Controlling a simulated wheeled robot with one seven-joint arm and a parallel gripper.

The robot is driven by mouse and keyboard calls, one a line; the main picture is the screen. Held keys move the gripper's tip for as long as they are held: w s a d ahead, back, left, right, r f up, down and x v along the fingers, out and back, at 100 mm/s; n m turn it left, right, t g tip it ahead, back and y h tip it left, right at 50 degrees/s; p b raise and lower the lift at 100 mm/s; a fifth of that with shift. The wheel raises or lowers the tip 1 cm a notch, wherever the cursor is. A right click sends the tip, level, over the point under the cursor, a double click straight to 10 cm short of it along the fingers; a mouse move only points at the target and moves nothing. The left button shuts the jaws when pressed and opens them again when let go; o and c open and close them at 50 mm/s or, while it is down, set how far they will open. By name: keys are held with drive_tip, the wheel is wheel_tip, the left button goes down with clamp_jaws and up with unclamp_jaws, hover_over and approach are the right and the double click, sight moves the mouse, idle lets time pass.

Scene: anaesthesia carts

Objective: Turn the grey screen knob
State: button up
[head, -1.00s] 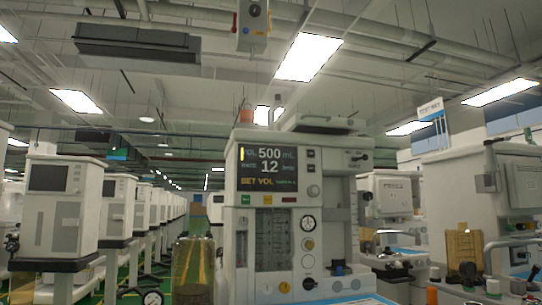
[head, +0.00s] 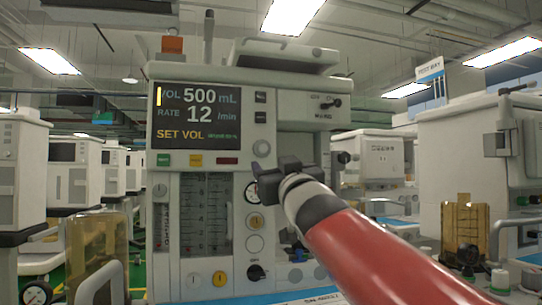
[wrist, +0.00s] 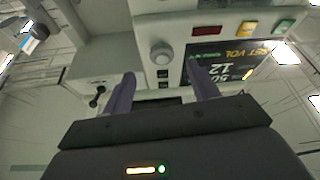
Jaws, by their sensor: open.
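The grey screen knob (head: 261,148) is a round dial on the white anaesthesia machine, right of the lower edge of its dark screen (head: 197,117). The screen reads VOL 500 mL, RATE 12 /min and SET VOL. My gripper (head: 258,178) is in front of the machine, just below the knob in the head view. In the wrist view, which is upside down, the knob (wrist: 161,53) shows between and beyond the two purple fingers of my open gripper (wrist: 160,74). The fingers are apart and hold nothing. I cannot tell the remaining distance to the knob.
My gripper partly covers a round gauge (head: 252,192) below the knob. More dials and flow tubes (head: 206,215) are on the panel. A black switch (head: 331,103) sits to the upper right. A glass canister (head: 98,250) stands at left. Other machines stand on both sides.

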sight(263, 152)
drive_tip(key=x, duration=0.7)
drive_tip(key=shift+w+a+r+p, duration=0.2)
drive_tip(key=shift+a+r+p, duration=0.1)
drive_tip(key=shift+p, duration=0.1)
drive_tip(key=shift+d, duration=0.1)
drive_tip(key=c, duration=1)
